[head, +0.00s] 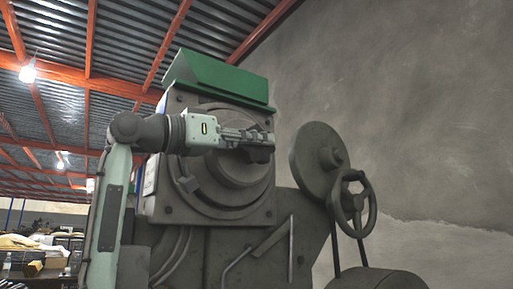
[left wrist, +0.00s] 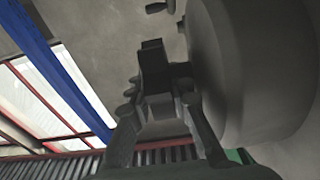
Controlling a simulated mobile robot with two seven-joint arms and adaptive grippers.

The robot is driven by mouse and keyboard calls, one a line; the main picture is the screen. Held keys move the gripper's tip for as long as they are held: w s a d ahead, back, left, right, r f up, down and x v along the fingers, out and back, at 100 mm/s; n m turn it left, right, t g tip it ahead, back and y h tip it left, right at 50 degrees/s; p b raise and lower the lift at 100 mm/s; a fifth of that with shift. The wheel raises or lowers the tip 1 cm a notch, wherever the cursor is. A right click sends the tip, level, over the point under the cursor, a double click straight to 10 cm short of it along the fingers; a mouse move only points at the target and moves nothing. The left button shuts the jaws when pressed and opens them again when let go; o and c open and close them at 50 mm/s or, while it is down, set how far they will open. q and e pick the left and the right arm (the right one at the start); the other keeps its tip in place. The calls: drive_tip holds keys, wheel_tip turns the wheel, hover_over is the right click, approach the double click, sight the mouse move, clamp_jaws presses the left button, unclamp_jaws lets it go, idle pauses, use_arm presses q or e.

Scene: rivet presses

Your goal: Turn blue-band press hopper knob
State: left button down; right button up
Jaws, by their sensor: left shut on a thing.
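A dark grey press (head: 160,195) with a green hopper (head: 215,80) on top fills the middle of the head view. A large round disc (head: 232,172) is on its front. My left gripper (head: 262,138) reaches across the disc from the left, with its fingers pointing right. It is shut on a small dark block, which I take to be the knob (head: 262,155). In the left wrist view, the gripper (left wrist: 165,80) has the dark knob (left wrist: 152,62) at its fingertips, beside a big round drum (left wrist: 260,70). The fingers partly hide the knob.
A flywheel (head: 318,160) and a spoked handwheel (head: 352,203) stand out at the press's right. A plain grey wall (head: 420,120) is behind. A cluttered bench (head: 40,255) is at the lower left. A blue beam (left wrist: 60,75) shows in the left wrist view.

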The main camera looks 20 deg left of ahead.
sight(256, 127)
idle(0.3)
use_arm(q)
drive_tip(key=c, duration=1.7)
unclamp_jaws()
wheel_tip(256, 127, up, 10)
drive_tip(key=shift+r, duration=0.1)
